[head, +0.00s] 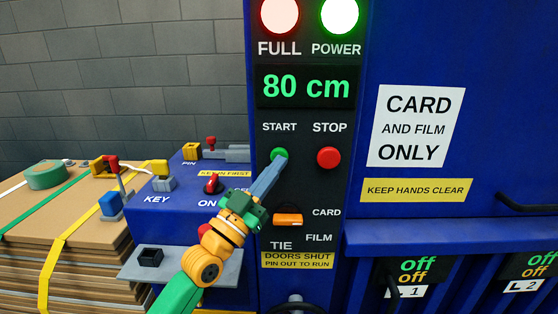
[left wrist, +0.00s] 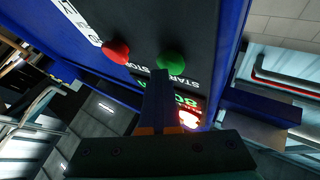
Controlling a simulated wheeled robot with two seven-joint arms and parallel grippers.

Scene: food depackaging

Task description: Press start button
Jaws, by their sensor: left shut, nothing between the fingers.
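The green start button (head: 279,155) sits on the black control panel under the word START. My left gripper (head: 281,163) is shut and empty, with its fingertips at the button's lower edge in the head view. In the left wrist view the green button (left wrist: 170,62) is just beyond the tip of my shut left fingers (left wrist: 160,76). I cannot tell whether they touch. The red stop button (head: 328,157) is to the right of it, and also shows in the left wrist view (left wrist: 116,51). My right gripper is not in view.
The display (head: 306,87) reads 80 cm. The FULL lamp (head: 279,15) glows pale red and the POWER lamp (head: 340,16) bright green. An orange CARD/FILM switch (head: 288,219) is below the buttons. A blue key box (head: 180,213) and strapped cardboard (head: 60,255) are at the left.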

